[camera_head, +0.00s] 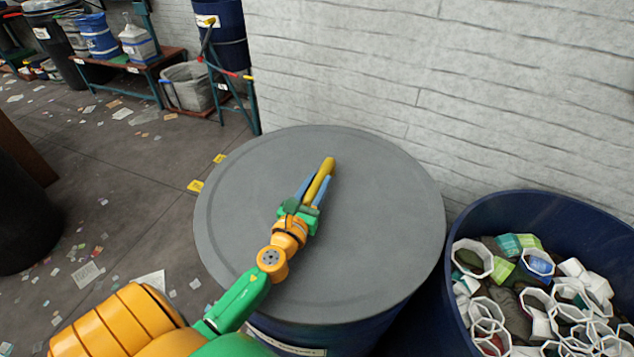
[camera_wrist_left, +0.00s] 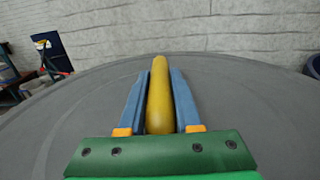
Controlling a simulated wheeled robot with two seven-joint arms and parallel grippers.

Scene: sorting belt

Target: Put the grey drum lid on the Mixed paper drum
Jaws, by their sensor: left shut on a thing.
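The grey drum lid (camera_head: 380,240) is a wide round disc lying over the top of a dark blue drum (camera_head: 345,338) with a white label, partly seen, whose words I cannot read. The lid looks level and covers the drum's mouth; whether its rim is fully seated cannot be told. A yellow bar handle (camera_head: 326,172) is at the lid's middle. My left gripper (camera_head: 316,192) is shut on this handle. In the left wrist view the handle (camera_wrist_left: 159,95) lies between the two blue fingers, with the lid (camera_wrist_left: 250,110) below. My right gripper is not in view.
An open blue drum (camera_head: 455,250) full of cartons and white rings stands close on the right. A pale block wall (camera_head: 440,80) rises just behind. Dark shapes stand at the left. Paper scraps litter the floor (camera_head: 120,180); benches with tubs (camera_head: 130,65) are at the back left.

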